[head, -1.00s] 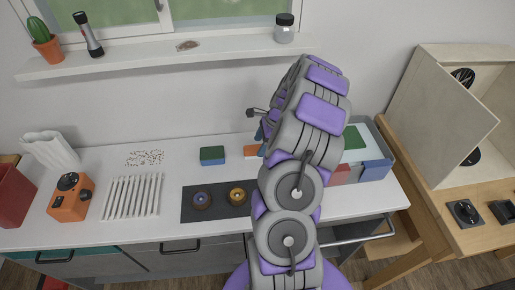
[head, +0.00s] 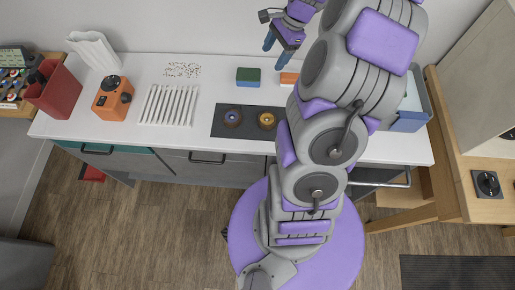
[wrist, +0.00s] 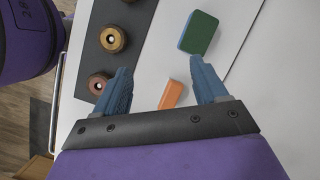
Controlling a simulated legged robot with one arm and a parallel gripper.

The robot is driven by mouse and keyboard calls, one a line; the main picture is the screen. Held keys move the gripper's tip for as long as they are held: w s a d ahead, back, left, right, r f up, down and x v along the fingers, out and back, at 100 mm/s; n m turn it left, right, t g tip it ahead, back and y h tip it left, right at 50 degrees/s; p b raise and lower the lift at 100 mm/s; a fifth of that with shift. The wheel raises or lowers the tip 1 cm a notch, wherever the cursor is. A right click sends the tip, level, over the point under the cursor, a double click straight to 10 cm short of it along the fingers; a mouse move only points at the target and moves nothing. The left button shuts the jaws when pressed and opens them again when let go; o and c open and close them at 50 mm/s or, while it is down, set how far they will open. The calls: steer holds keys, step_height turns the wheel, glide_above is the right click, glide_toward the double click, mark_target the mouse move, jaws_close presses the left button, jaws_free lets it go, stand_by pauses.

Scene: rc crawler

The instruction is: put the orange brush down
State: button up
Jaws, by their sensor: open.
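The orange brush (head: 289,78) lies on the white counter (head: 210,70), just right of a green-and-blue block (head: 248,76). In the wrist view, the brush (wrist: 171,95) shows as a small orange block between the spread fingers, its near end hidden by the gripper body. My gripper (head: 275,50) has blue fingers and is up over the back of the counter. In the wrist view, my gripper (wrist: 160,66) is open and holds nothing. The brush looks apart from both fingers.
A dark mat (head: 222,133) with two round rings lies in front of the block. White sticks (head: 167,106), an orange device (head: 112,98) and a red bin (head: 62,92) stand left. A blue-grey bin (head: 409,122) is at right, partly behind my arm.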

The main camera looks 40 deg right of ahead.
steer(key=s+a+r+n+g, duration=0.1)
steer(key=s+a+r+n, duration=0.15)
steer(key=a, duration=0.45)
steer(key=s+a+r+n+g+h, duration=0.1)
steer(key=s+a+r+n, duration=0.1)
steer(key=s+a+n, duration=0.3)
steer(key=s+a+r+n, duration=0.1)
steer(key=a+r+n, duration=0.2)
steer(key=a, duration=0.5)
steer(key=s+a+n+h, duration=0.1)
steer(key=s+a+n, duration=0.2)
steer(key=s, duration=0.6)
steer(key=s+a+n+g+h, duration=0.1)
steer(key=s+a+n, duration=0.1)
steer(key=s+n, duration=0.4)
steer(key=s, duration=0.3)
steer(key=shift+a+f+g+h, duration=0.2)
steer(key=shift+a+g+h, duration=0.1)
steer(key=shift+a+h, duration=0.1)
steer(key=shift+w, duration=0.1)
